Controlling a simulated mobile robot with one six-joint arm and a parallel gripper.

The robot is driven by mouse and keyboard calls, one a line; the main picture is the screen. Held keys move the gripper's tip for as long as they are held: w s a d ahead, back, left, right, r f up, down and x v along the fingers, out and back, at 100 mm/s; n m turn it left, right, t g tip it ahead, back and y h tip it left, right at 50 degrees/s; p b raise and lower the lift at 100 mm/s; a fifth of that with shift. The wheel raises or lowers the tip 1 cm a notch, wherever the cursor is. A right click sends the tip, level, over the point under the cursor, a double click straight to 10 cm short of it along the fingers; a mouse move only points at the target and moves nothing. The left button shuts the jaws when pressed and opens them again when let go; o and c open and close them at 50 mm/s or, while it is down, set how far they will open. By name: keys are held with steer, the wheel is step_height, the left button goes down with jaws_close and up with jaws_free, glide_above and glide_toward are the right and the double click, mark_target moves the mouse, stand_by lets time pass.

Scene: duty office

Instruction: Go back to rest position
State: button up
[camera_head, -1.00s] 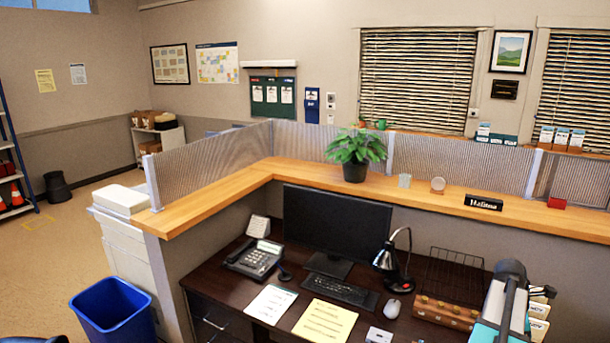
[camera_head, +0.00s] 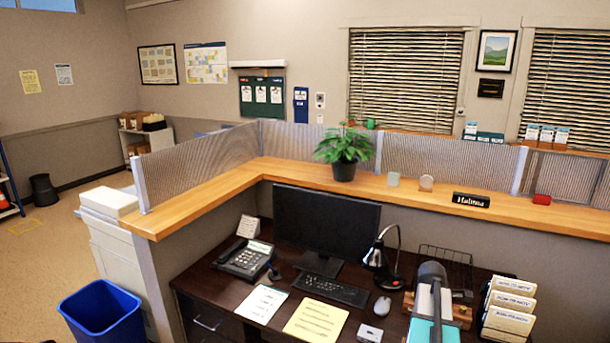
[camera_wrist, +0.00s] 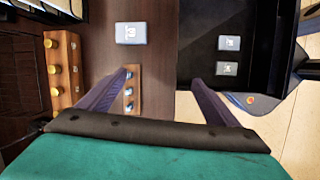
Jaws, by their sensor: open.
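My teal and grey arm stands at the lower right of the head view, over the right part of the desk. The fingers cannot be made out in the head view. In the wrist view a small pale square with an icon (camera_wrist: 131,33) lies beyond the fingers.
A desk lamp (camera_head: 378,258), mouse (camera_head: 382,306) and keyboard (camera_head: 330,289) stand left of my arm. A file holder (camera_head: 508,308) is close on its right. A wooden knobbed block (camera_wrist: 62,75) and a black tray (camera_wrist: 222,45) flank the gripper. The counter (camera_head: 400,186) runs behind.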

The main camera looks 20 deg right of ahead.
steer(key=w+a+f+m+t, duration=0.1)
steer(key=w+a+f, duration=0.25)
steer(key=a, duration=0.45)
steer(key=w+a+f+m+y, duration=0.1)
steer(key=w+a+f, duration=0.1)
steer(key=w+a, duration=0.45)
steer(key=w+a+f+m+t, duration=0.1)
steer(key=w+a+f, duration=0.15)
steer(key=a, duration=0.75)
steer(key=a+f+m+y, duration=0.1)
steer(key=a+f+m, duration=0.15)
steer(key=a, duration=1.05)
steer(key=a+f+m+y, duration=0.1)
steer(key=a+f, duration=0.3)
steer(key=a, duration=1)
steer(key=s+f+g+b, duration=0.5)
steer(key=s+f+b, duration=0.5)
steer(key=s+f, duration=1.6)
steer(key=shift+d+f+g+b, duration=0.3)
steer(key=shift+f+g, duration=0.1)
steer(key=shift+f, duration=0.75)
steer(key=shift+c, duration=0.4)
